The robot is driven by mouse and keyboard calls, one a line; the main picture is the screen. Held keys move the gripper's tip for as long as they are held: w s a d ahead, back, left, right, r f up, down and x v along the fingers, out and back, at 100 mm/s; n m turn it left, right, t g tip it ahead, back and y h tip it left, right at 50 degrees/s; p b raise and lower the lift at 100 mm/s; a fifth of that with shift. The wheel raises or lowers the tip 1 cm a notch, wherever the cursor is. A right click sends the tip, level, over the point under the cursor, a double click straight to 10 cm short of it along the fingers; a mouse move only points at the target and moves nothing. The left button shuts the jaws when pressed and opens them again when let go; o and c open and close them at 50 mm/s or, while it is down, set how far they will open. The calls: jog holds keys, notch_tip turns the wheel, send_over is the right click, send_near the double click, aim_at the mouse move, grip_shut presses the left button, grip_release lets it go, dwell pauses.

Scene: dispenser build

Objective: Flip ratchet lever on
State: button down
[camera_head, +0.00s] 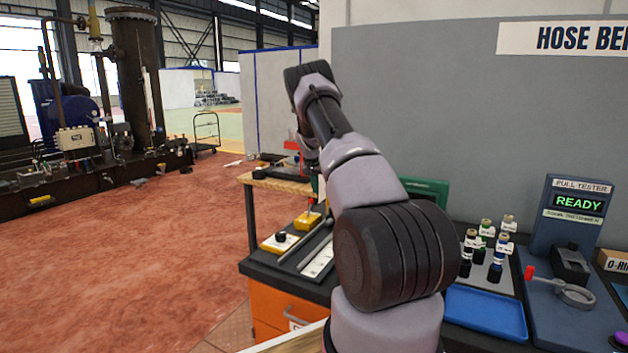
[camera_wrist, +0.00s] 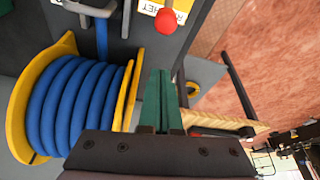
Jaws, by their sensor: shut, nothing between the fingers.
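A red ball knob (camera_wrist: 166,20) shows at the top of the wrist view, with a thin stem running up from it out of frame. It stands in front of a yellow-and-white label (camera_wrist: 182,8), whose visible letters end in "HET". My gripper (camera_wrist: 160,74) has its green fingers together and empty, pointing toward the knob with a gap between. To their left is a reel with yellow flanges (camera_wrist: 17,118) wound with blue hose (camera_wrist: 70,108).
The yellow flange stands close left of my fingers. A wooden bench edge (camera_wrist: 225,122) lies to the right. In the head view, a pull tester (camera_head: 577,215), a blue tray (camera_head: 485,312) and several small bottles stand right of my arm. Open red floor (camera_head: 140,260) lies left.

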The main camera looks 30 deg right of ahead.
aim_at(310, 208)
jog(key=shift+s+a+f, duration=0.35)
jog(key=shift+s+a, duration=0.25)
jog(key=shift+a, duration=0.05)
jog(key=shift+s+a+f, duration=0.35)
jog(key=shift+s+a, duration=0.25)
jog(key=shift+a, duration=0.15)
jog(key=shift+s+a+r+t+h, duration=0.1)
jog(key=shift+s+r+t+h, duration=0.05)
jog(key=shift+t+h, duration=0.2)
